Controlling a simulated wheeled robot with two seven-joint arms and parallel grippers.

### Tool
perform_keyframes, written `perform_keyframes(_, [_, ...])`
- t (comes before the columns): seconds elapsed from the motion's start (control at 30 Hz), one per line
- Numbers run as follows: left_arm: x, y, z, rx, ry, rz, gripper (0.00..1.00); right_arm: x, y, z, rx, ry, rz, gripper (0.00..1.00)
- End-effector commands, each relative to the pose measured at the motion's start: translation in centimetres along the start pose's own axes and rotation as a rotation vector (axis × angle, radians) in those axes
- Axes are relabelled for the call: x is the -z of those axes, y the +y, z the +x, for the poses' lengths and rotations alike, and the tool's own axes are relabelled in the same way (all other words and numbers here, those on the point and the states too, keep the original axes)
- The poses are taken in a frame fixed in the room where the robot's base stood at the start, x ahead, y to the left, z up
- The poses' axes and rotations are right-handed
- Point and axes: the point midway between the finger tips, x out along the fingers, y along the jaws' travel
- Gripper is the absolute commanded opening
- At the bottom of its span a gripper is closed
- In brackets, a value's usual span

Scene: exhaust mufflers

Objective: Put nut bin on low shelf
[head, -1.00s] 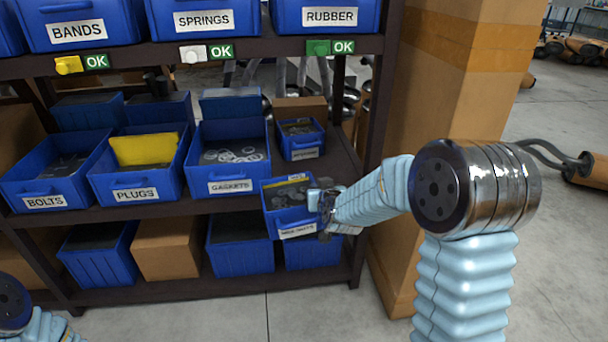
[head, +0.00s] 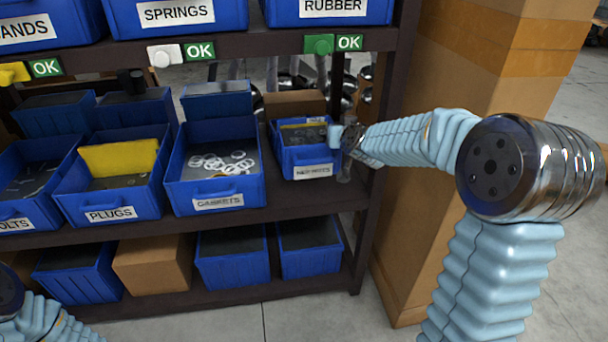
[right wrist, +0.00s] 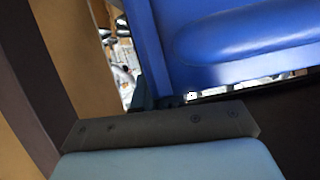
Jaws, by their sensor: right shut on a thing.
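The nut bin (head: 306,156) is a small blue bin with a white label that seems to end in NUTS. It is at the right end of the middle shelf (head: 255,211), right of the gaskets bin (head: 215,185). It looks nearly level, and I cannot tell whether its base touches the shelf. My right gripper (head: 346,140) is shut on its right side. In the right wrist view the bin's blue wall (right wrist: 235,50) fills the upper right, beside the gripper's dark finger (right wrist: 160,125). My left gripper is out of view.
A dark shelf post (head: 380,130) stands just right of my gripper. A plugs bin (head: 110,195) is further left. Larger bins, including springs (head: 175,15) and rubber (head: 330,6), sit on the shelf above. Blue bins (head: 232,258) and a cardboard box (head: 153,266) fill the lowest shelf.

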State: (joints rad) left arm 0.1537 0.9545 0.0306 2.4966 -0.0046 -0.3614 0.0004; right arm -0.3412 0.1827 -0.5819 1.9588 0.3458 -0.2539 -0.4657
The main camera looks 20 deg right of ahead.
Motion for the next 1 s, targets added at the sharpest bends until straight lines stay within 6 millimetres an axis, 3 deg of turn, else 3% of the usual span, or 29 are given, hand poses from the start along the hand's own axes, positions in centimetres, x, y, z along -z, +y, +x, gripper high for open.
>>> perform_keyframes(0.3, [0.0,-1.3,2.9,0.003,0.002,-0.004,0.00,-5.1,0.5,2.1,-0.001,-0.002,-0.001,0.00])
perform_keyframes(0.47, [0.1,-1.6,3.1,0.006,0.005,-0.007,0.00,-6.2,0.6,2.6,0.000,-0.001,0.000,0.00])
perform_keyframes(0.67, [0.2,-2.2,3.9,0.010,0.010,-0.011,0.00,-8.9,0.9,3.7,-0.001,-0.002,-0.001,0.00])
perform_keyframes(1.0, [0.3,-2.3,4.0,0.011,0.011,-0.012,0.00,-9.4,0.9,3.9,0.001,0.001,0.001,0.00])
